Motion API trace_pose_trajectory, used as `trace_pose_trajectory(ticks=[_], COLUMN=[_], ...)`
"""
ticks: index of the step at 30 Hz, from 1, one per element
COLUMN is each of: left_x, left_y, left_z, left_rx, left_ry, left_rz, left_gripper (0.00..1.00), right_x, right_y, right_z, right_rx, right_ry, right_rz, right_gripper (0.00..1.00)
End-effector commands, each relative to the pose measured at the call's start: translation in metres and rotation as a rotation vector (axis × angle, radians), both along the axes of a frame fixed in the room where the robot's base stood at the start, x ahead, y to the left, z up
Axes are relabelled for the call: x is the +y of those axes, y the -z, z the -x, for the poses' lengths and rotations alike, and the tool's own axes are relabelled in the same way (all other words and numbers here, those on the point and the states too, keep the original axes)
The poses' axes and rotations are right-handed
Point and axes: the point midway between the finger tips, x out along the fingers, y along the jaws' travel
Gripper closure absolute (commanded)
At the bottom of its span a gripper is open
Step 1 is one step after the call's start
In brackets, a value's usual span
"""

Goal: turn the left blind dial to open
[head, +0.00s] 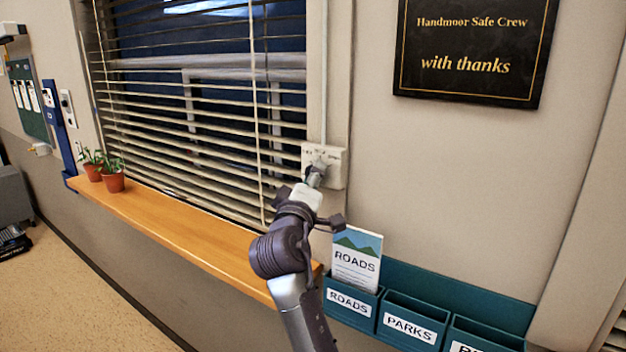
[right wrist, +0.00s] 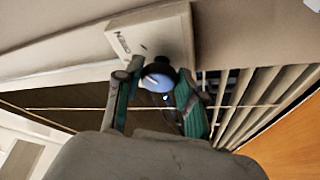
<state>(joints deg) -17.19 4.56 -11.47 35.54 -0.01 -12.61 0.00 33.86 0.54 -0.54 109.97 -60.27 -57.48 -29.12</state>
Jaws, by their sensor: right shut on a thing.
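A white dial box (head: 336,168) is on the wall at the right edge of the window. Its small lettering is mostly unreadable in the head view. In the right wrist view the box (right wrist: 165,35) shows the word OPEN, and a dark round dial (right wrist: 157,72) with a pale blue-white face sticks out from it. My right gripper (head: 315,178) is at the box, shut on the dial, with one finger on each side of it. The gripper hides much of the dial in the head view. The blind (head: 190,110) has gaps between its slats. My left gripper is out of view.
A wooden sill (head: 190,225) runs below the blind, with two potted plants (head: 113,180) at its left. Teal leaflet holders (head: 405,305), one with a ROADS leaflet (head: 357,258), are close below right of my gripper. A black plaque (head: 470,50) hangs above right.

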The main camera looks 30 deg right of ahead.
Motion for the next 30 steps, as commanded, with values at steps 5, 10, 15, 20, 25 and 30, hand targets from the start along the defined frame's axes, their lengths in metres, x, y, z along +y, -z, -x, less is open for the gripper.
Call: trace_pose_trajectory(ticks=[5,10,15,20,25,30], left_x=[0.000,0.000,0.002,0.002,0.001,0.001], left_y=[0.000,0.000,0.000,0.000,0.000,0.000], left_z=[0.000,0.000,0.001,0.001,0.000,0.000], left_rx=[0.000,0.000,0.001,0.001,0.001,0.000], left_ry=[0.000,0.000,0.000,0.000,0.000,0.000], left_rz=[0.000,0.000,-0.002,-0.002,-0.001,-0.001], left_gripper=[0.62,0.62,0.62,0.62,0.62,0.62], right_x=[0.000,0.000,0.000,0.011,0.032,0.048], right_y=[0.002,0.001,0.001,0.003,0.010,0.014], right_z=[0.000,0.000,0.000,0.009,0.028,0.043], right_rx=[0.002,0.002,0.001,0.001,0.002,0.001], right_ry=[0.000,0.000,0.000,-0.002,-0.004,-0.002], right_rz=[-0.003,-0.002,-0.001,-0.001,-0.004,-0.002], right_gripper=[0.46,0.37,0.37,0.37,0.37,0.37])
